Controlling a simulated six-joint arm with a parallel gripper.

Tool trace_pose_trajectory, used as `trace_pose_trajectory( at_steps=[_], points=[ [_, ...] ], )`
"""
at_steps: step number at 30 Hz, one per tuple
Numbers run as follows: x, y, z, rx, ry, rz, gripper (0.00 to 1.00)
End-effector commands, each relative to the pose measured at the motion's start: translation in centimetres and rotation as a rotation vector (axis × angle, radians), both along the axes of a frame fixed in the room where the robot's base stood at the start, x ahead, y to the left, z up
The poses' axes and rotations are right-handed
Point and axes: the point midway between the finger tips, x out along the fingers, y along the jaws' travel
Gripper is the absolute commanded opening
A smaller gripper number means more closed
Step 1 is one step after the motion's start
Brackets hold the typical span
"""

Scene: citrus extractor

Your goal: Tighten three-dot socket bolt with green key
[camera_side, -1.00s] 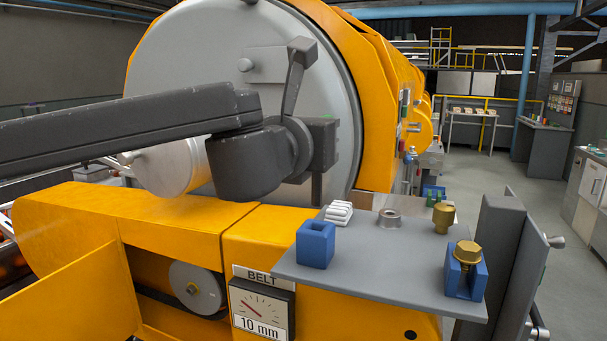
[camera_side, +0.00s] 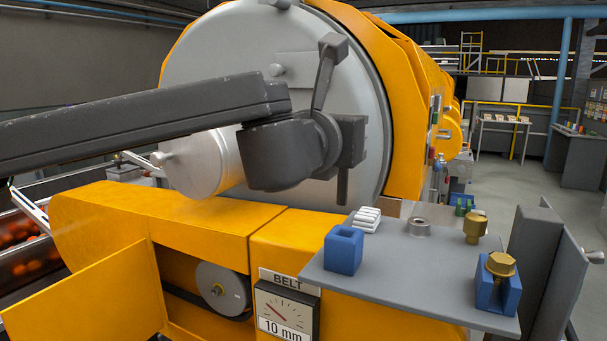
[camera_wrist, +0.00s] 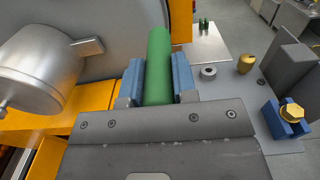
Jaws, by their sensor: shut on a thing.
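In the wrist view my gripper (camera_wrist: 158,82) is shut on a green cylinder, the green key (camera_wrist: 159,48), held between two blue-padded fingers. The key's far end points away from the wrist camera. In the side view my gripper (camera_side: 343,185) hangs above the grey shelf's left end, in front of the large round door. The green key cannot be made out there. On the shelf stand a grey ring-shaped part (camera_side: 418,228), a round brass piece (camera_side: 475,228) and a brass hex-head bolt (camera_side: 500,265) in a blue block. I cannot make out three dots on any of them.
The grey shelf (camera_side: 390,272) also carries an open blue holder (camera_side: 343,250) and a white ribbed block (camera_side: 366,219). A silver cylinder (camera_side: 207,162) juts from the door. A belt gauge (camera_side: 285,312) sits below. A grey upright plate (camera_side: 540,260) stands right of the shelf.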

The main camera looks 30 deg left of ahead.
Motion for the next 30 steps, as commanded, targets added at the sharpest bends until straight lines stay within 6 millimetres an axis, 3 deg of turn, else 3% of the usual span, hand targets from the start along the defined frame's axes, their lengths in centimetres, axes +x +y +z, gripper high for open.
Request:
trace_pose_trajectory(
  at_steps=[5,14,23,30],
  points=[
    [1.0,5.4,-0.1,-0.012,0.064,0.105,0.00],
    [0.3,19.0,-1.8,-0.120,0.318,0.559,0.00],
    [0.2,29.0,-12.0,-0.449,0.530,1.236,0.00],
    [-2.5,35.9,-19.5,-0.900,0.542,1.780,0.00]
  ],
)
